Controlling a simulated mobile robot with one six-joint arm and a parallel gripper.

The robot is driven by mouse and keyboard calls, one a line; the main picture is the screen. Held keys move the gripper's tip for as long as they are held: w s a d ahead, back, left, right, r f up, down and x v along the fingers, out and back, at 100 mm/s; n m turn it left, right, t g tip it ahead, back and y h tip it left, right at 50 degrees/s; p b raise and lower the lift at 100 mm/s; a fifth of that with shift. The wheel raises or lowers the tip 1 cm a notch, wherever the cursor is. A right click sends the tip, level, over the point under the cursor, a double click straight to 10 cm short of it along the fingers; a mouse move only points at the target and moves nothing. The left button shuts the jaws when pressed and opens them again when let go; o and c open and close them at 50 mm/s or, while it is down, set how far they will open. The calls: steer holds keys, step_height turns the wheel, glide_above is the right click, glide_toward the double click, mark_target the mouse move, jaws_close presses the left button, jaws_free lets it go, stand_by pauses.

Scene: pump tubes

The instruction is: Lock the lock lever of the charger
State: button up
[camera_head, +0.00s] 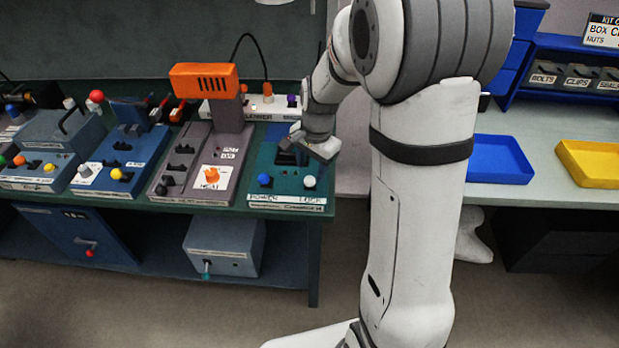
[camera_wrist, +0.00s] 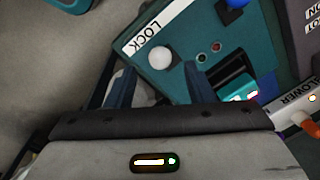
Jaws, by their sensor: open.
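The charger is a dark green unit (camera_head: 285,188) at the right end of the left bench; it also shows tilted in the wrist view (camera_wrist: 135,15). Its lock lever has a white ball knob (camera_head: 309,182), beside the LOCK label, and this knob shows near the top middle of the wrist view (camera_wrist: 160,58). A blue knob (camera_head: 264,180) stands on the POWER side. My gripper (camera_head: 322,152) is above the charger's right side. In the wrist view its two fingers (camera_wrist: 160,84) are open and apart, with the white knob just ahead of the gap between them. I cannot tell the height between them.
A grey unit with an orange-topped post (camera_head: 204,82) stands left of the charger. Several other panels with knobs fill the bench to the left. A blue tray (camera_head: 500,160) and yellow tray (camera_head: 590,163) sit on the right bench.

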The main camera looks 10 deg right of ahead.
mark_target(310, 178)
steer(key=f, duration=0.6)
steer(key=shift+w+a+f, duration=0.2)
steer(key=shift+w+f, duration=0.05)
jaws_close()
stand_by(0.3)
